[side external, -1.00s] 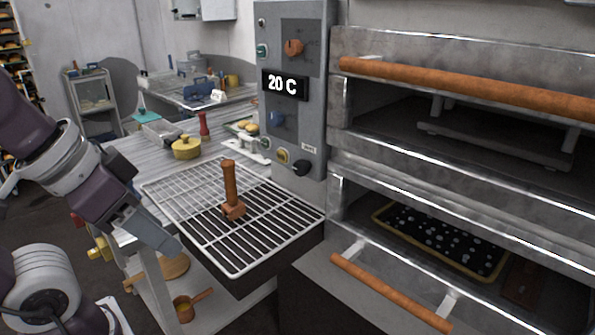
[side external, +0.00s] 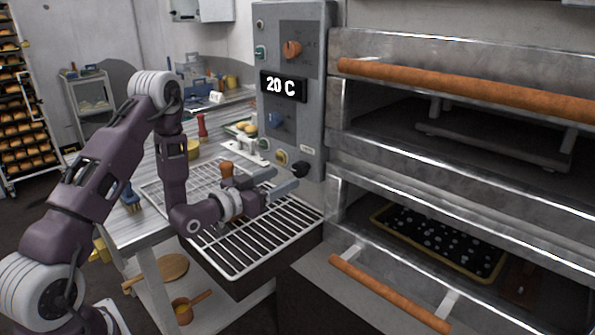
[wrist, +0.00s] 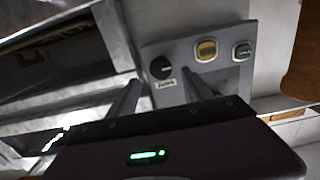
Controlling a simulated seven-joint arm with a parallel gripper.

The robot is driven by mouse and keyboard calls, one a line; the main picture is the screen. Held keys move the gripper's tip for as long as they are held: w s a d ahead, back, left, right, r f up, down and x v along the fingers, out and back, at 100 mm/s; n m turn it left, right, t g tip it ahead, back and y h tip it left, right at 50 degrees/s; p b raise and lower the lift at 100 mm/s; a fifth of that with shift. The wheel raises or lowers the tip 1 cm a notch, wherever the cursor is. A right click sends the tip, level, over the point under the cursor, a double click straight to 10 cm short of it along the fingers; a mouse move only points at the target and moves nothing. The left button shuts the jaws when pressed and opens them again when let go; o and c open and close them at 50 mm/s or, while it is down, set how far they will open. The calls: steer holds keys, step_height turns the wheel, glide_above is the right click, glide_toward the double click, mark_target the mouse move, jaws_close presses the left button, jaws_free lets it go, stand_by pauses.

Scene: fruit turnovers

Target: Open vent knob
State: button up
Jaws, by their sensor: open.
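The vent knob is a black round knob (side external: 300,169) low on the grey oven control panel, with a small label beside it. In the wrist view the knob (wrist: 161,68) shows a light pointer line and lies beyond the fingertips, between the two fingers. My gripper (side external: 284,180) is open and empty, just left of and slightly below the knob in the side view. The fingers point at the panel and appear apart from the knob. In the wrist view the gripper (wrist: 161,84) has one finger either side of it.
A wire rack (side external: 255,250) lies below my gripper, with a wooden-handled tool (side external: 227,168) standing behind my wrist. The oven (side external: 400,165) is at the right, with a dark tray inside.

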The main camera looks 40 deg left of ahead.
mark_target(297, 171)
steer(key=w, duration=0.7)
steer(key=shift+a, duration=0.1)
steer(key=shift+c, duration=0.2)
jaws_close()
